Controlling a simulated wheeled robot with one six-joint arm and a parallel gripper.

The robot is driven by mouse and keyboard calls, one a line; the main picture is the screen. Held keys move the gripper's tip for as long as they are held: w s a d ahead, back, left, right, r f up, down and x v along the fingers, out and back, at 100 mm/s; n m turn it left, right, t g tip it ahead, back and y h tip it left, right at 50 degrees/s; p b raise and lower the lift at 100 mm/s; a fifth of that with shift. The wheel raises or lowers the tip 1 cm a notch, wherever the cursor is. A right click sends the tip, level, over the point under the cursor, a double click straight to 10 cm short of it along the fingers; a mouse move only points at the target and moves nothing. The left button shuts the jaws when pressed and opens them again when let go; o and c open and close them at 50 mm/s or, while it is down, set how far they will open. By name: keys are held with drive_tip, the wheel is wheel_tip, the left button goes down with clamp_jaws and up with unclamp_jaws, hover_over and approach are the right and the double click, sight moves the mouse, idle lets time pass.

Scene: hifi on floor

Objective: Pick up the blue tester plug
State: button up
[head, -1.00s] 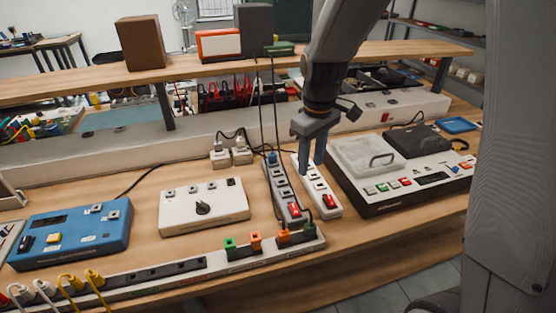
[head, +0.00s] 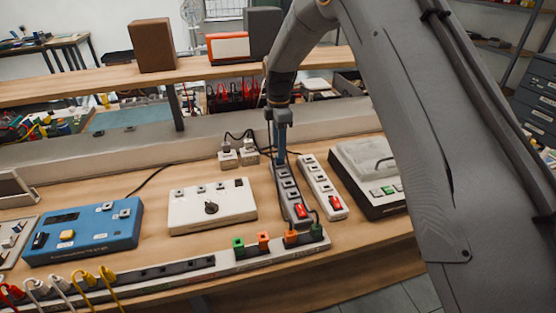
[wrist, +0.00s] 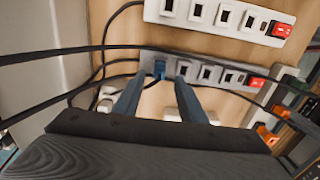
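The blue tester plug (wrist: 159,68) sits in the end socket of a grey power strip (wrist: 232,74), at the end away from the red switch. In the wrist view my gripper (wrist: 159,78) is open, with one finger on each side of the plug and a gap to each. Whether the tips are level with the plug or still above it I cannot tell. In the head view my gripper (head: 281,156) points down over the far end of the grey strip (head: 290,196), and its fingers hide the plug.
A white power strip (head: 322,184) lies close to the right of the grey one. Black cables (wrist: 90,50) cross the wrist view near the fingers. White plugs (head: 238,156) stand behind left, a white box (head: 212,204) left. Green and orange plugs (head: 263,241) are in front.

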sight(280, 161)
drive_tip(key=shift+d+f+p, duration=0.1)
drive_tip(key=shift+f+p, duration=1.15)
drive_tip(key=shift+f, duration=1.2)
clamp_jaws()
